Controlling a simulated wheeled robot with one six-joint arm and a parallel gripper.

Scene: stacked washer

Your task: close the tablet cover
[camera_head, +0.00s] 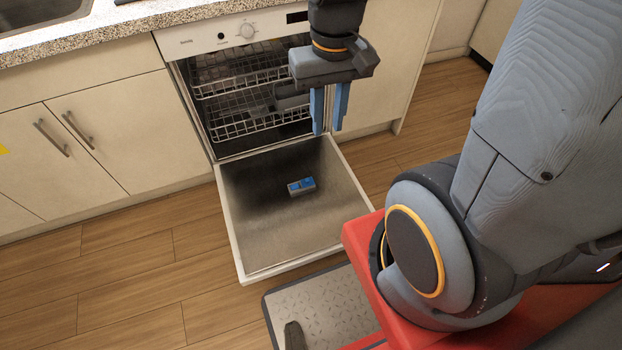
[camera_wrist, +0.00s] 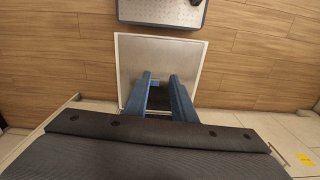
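A small tablet compartment (camera_head: 301,186), blue and light grey, sits on the inner face of the lowered dishwasher door (camera_head: 255,235). It is too small to tell its cover apart from the rest. My gripper (camera_head: 329,131) is in front of the dishwasher opening, above and to the right of the compartment and apart from it. Its two blue fingers point down with a gap between them and nothing held.
The dishwasher's upper rack (camera_head: 240,75) and lower rack (camera_head: 235,122) are inside the machine. Cabinets (camera_head: 85,145) stand on the left, under a speckled counter (camera_head: 130,28) with a sink. The wooden floor (camera_head: 120,285) left of the door is clear.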

